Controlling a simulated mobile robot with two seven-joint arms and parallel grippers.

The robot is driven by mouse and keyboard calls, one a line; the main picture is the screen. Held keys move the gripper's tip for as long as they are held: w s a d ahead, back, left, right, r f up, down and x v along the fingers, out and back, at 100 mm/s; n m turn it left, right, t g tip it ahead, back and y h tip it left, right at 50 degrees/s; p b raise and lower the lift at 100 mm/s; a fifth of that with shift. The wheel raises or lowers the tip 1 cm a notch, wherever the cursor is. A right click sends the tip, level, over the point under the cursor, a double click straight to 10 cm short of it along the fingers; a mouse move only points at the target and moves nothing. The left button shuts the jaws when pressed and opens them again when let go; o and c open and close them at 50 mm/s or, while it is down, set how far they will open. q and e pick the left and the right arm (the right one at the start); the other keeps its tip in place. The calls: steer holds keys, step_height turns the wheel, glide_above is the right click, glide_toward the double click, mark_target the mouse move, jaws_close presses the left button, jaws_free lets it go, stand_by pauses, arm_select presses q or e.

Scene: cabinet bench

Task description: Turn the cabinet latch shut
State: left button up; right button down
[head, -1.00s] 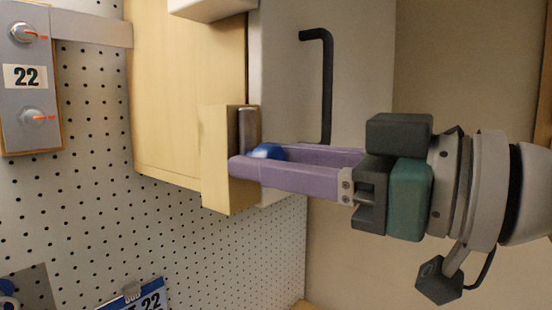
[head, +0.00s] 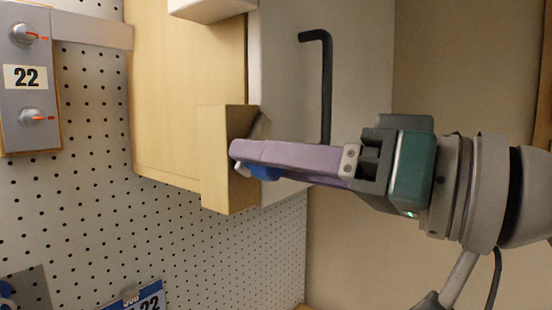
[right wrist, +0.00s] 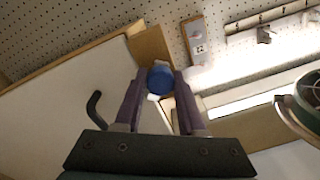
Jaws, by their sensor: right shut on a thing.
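The cabinet latch has a blue knob (head: 264,173), partly hidden behind my fingers in the head view. It sits at a pale wooden block (head: 226,185) on the edge of the cabinet (head: 188,90). My right gripper (head: 243,160) reaches in from the right, its purple fingers shut on the knob and rolled so that one finger largely covers the other. In the right wrist view the blue knob (right wrist: 160,80) lies between the two fingertips. A small light tip of the latch shows below the fingertips. My left gripper is not in view.
A bent black handle (head: 327,85) stands on the white cabinet door (head: 285,75), just above my right gripper. A grey panel with two knobs and the number 22 (head: 27,77) hangs on the pegboard (head: 80,215) at left. A blue sign hangs low on the pegboard.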

steer(key=m+p, duration=0.1)
steer(key=m, duration=0.4)
steer(key=shift+r+m, duration=0.1)
steer(key=shift+m, duration=0.2)
steer(key=m+p, duration=0.1)
steer(key=m, duration=0.4)
steer(key=shift+t+p, duration=0.3)
steer(key=shift+p, duration=0.1)
steer(key=shift+m, duration=0.4)
steer(key=c, duration=0.5)
jaws_free()
steer(key=shift+d+f, duration=0.1)
steer(key=shift+f, duration=0.1)
